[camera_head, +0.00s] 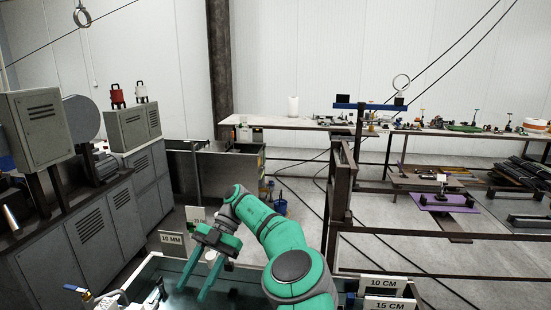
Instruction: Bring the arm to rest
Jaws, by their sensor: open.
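My arm is green with dark grey joints and rises from the bottom centre. It bends left to my gripper (202,274), whose two long green fingers point down and to the left. The fingers are apart with nothing between them. They hang over a dark glassy surface (232,297) at the bottom of the view. I cannot tell how high above it they are.
A "10 MM" sign (171,239) stands close left of my gripper. Signs reading "10 CM" (383,284) and "15 CM" (389,304) stand at the lower right. A grey machine (92,215) lines the left. A dark metal frame (340,195) stands right of my arm. A valve (77,290) is lower left.

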